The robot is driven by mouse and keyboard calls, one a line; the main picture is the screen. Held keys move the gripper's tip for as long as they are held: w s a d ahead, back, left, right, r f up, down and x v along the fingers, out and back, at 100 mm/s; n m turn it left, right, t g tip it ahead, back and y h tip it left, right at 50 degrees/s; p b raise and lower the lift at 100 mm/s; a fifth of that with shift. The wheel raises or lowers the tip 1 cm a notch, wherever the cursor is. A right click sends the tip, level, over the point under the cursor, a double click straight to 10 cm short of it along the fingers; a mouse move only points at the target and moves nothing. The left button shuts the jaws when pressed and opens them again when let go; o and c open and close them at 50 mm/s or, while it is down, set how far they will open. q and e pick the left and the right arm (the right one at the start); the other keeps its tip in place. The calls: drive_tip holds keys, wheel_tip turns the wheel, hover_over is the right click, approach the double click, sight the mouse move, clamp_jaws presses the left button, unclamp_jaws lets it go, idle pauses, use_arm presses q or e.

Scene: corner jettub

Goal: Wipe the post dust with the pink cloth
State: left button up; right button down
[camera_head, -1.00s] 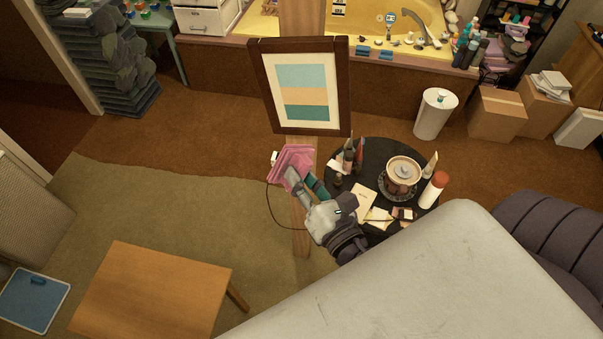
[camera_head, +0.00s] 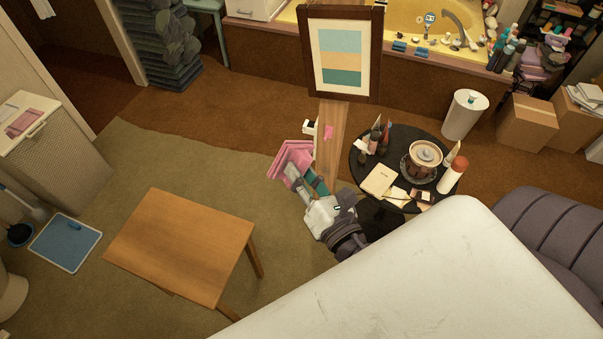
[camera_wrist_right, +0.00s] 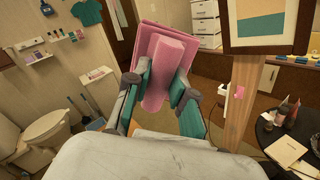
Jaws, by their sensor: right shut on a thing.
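A wooden post (camera_head: 331,150) stands upright with a dark-framed picture (camera_head: 341,55) at its upper part. A small pink patch (camera_head: 328,132) shows on the post below the frame; it also shows in the right wrist view (camera_wrist_right: 239,91). I cannot tell if this patch is the dust. My right gripper (camera_head: 302,173) is shut on the folded pink cloth (camera_head: 291,160), just left of the post. In the right wrist view the cloth (camera_wrist_right: 168,62) sits between the fingers, and the post (camera_wrist_right: 238,120) stands apart to its right. My left gripper is not in view.
A round black table (camera_head: 400,146) with bottles and papers stands right of the post. A wooden table (camera_head: 180,240) is at the lower left. A white trash bin (camera_head: 464,115) and cardboard boxes (camera_head: 525,122) stand further right.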

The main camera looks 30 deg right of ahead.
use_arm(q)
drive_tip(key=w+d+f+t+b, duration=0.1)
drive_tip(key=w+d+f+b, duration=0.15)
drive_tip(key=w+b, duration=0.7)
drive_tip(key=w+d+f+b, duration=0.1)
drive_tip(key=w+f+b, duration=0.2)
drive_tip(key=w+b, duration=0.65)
use_arm(e)
drive_tip(key=w+d+f+m+g+h+b, duration=0.25)
drive_tip(key=w+d+f+h+b, duration=0.35)
drive_tip(key=f, duration=1)
drive_tip(key=w+d+f+m+g+h+b, duration=0.3)
drive_tip(key=w+f+b, duration=0.4)
drive_tip(key=f, duration=1)
drive_tip(key=w+d+f+m+g+h+b, duration=0.1)
drive_tip(key=w+d+f+m+h+b, duration=0.5)
drive_tip(key=f, duration=1)
use_arm(q)
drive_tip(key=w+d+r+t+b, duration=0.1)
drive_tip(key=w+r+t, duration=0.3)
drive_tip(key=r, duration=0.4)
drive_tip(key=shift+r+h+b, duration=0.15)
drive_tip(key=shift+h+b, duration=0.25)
drive_tip(key=shift+b, duration=0.45)
use_arm(e)
drive_tip(key=w+d+n+y, duration=0.1)
drive_tip(key=w+d, duration=0.3)
drive_tip(key=shift+w+y, duration=0.25)
drive_tip(key=shift+y, duration=0.05)
